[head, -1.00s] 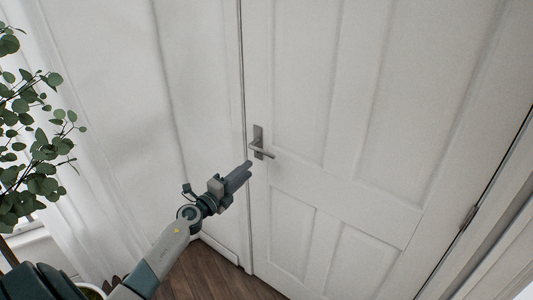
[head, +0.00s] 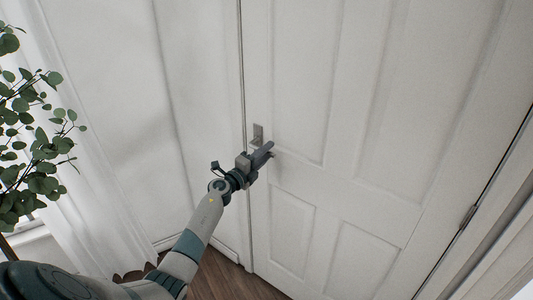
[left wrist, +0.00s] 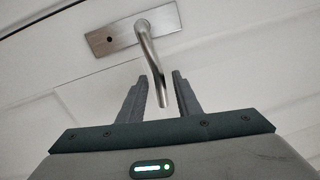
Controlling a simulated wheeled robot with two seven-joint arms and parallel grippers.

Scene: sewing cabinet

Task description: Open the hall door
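The hall door (head: 310,190) is white and panelled, and it looks shut in its frame. Its metal lever handle (head: 258,133) is on the left side of the door; in the head view my gripper hides most of the lever. My left gripper (head: 266,151) is at the handle. In the left wrist view the lever (left wrist: 151,62) runs down from its plate (left wrist: 110,39), and its end lies between the two open fingers (left wrist: 160,92). A gap shows on the left of the lever; contact on the right is unclear. My right gripper is out of view.
A leafy green plant (head: 35,150) stands at the left near a white curtain (head: 105,215). A hinge (head: 467,217) shows on the door's right edge. A strip of brown wooden floor (head: 225,283) shows below the door.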

